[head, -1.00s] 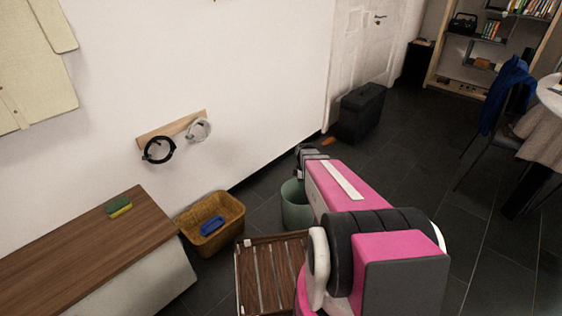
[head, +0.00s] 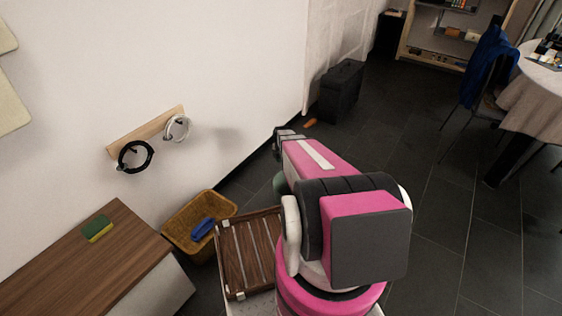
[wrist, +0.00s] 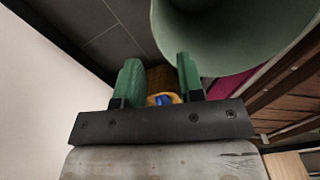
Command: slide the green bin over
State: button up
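The green bin (head: 279,184) stands on the dark floor near the wall. In the head view my pink arm hides most of it. In the wrist view the pale green bin (wrist: 225,42) fills the upper right, its round wall close to the right fingertip. My gripper (wrist: 159,62) has its two green fingers apart, with nothing held between them. I cannot tell whether the right finger touches the bin. In the head view my gripper (head: 283,138) is above and beyond the bin, partly hidden by my arm.
A yellow wicker basket (head: 185,220) with a blue item (head: 203,228) stands left of the bin. A slatted wooden tray (head: 238,262) is nearer. A wooden-topped bench (head: 85,260) is at the left, a black case (head: 341,90) beyond. Open floor (head: 420,190) lies to the right.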

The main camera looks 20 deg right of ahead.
aim_at(282, 176)
notch_tip(282, 176, down, 11)
jog(key=shift+r, duration=0.1)
dwell(0.5)
grip_shut()
